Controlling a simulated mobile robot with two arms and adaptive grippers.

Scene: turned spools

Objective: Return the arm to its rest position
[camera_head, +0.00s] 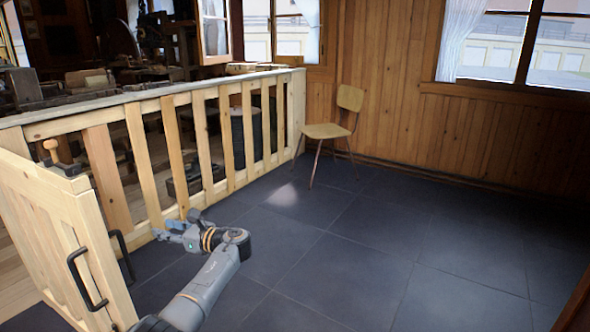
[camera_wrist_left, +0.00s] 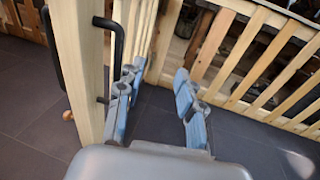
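My left gripper (camera_head: 174,225) is in the lower left of the head view, over the dark tiled floor and to the right of the wooden gate (camera_head: 60,215). In the left wrist view its two fingers (camera_wrist_left: 157,84) are spread apart with nothing between them. The gate's edge (camera_wrist_left: 82,70) and a black handle (camera_wrist_left: 117,45) show just left of the left finger in that view. I cannot tell whether the finger touches the handle. My left forearm reaches in from the bottom of the head view. My right gripper is not in view.
The gate stands open at the left, with black handles (camera_head: 84,280) on it. A slatted wooden railing (camera_head: 150,150) runs behind the gripper. A chair (camera_head: 330,130) stands at the railing's far end. The tiled floor (camera_head: 400,250) to the right is clear.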

